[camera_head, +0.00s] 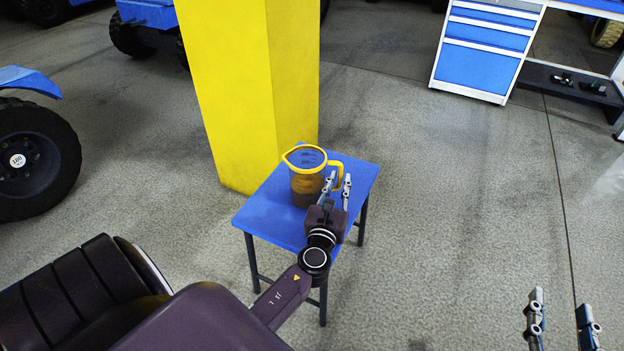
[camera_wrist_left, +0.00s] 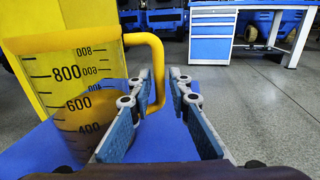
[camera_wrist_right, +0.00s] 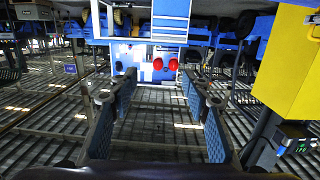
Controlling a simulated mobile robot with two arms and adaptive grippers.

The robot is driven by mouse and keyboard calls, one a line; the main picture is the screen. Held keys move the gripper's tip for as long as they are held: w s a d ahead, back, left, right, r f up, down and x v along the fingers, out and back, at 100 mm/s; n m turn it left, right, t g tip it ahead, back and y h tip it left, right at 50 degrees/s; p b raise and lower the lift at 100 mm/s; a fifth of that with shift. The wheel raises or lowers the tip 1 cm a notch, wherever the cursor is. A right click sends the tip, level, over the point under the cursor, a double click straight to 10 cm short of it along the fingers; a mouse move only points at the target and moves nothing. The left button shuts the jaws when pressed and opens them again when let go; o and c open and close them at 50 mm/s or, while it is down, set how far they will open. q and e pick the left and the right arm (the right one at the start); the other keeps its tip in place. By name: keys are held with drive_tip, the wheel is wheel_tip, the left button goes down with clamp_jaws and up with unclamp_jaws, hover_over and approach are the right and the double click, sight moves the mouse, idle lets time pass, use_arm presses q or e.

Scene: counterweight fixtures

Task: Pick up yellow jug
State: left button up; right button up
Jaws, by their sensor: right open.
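The yellow jug (camera_head: 306,183) stands upright on a small blue table (camera_head: 262,216). It has a clear graduated body, a yellow rim and a yellow handle on its right side. My left gripper (camera_head: 339,178) is open at the handle side of the jug. In the left wrist view, the jug (camera_wrist_left: 75,95) is at the left and its handle (camera_wrist_left: 158,70) shows in the gap between the fingertips, partly behind the left finger. I cannot tell whether the fingers reach around it. My right gripper (camera_head: 560,300) is open and empty, well away from the table.
A yellow pillar (camera_head: 245,90) stands close behind the table. A blue and white drawer cabinet (camera_head: 483,60) is at the back right. A large wheel (camera_head: 35,160) is at the left. The grey floor right of the table is clear.

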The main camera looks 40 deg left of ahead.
use_arm(q)
drive_tip(key=shift+x, duration=0.9)
drive_tip(key=shift+c, duration=0.4)
clamp_jaws()
drive_tip(key=shift+r, duration=0.1)
